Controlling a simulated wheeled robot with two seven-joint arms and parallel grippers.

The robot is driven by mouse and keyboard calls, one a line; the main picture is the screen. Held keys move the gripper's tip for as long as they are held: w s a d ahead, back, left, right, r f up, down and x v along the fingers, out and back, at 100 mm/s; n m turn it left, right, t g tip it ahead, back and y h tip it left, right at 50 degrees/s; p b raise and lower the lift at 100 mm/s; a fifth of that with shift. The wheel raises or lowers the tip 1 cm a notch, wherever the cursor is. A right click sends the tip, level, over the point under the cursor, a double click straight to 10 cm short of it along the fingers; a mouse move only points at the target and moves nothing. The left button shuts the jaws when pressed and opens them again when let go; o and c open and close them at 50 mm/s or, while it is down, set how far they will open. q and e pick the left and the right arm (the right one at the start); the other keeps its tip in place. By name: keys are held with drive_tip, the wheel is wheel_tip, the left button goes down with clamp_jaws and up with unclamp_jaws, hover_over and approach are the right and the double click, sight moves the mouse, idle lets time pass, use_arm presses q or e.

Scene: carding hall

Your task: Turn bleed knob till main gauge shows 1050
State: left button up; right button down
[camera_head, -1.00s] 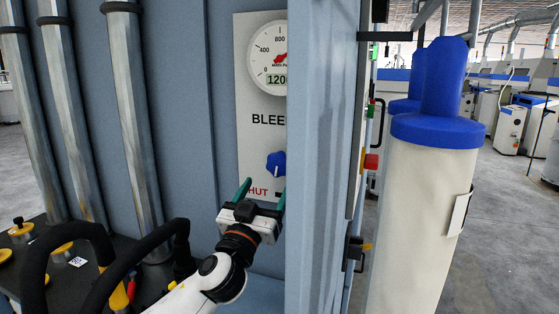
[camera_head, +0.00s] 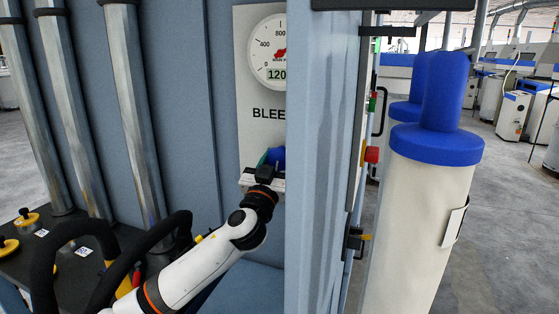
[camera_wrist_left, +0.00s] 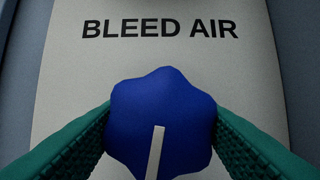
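The blue lobed bleed knob (camera_head: 277,156) is on a pale panel (camera_head: 247,80) under the letters BLEE, with its right part cut off by a blue-grey post. In the left wrist view the knob (camera_wrist_left: 160,110) fills the middle, its white pointer line aimed down and slightly left. My left gripper (camera_head: 268,160) is at the knob. Its green fingers press close on both sides with no gap showing. The main gauge (camera_head: 270,48) above has a white dial and a green display showing 120, the last digit hidden by the post. My right gripper is out of view.
The blue-grey post (camera_head: 325,160) stands just right of the knob. Black hoses (camera_head: 150,240) arch over a dark bench at lower left. Metal pipes (camera_head: 135,110) run up the wall. A cream cylinder with a blue cap (camera_head: 437,143) stands at right.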

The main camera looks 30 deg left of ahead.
use_arm(q)
drive_tip(key=c, duration=0.4)
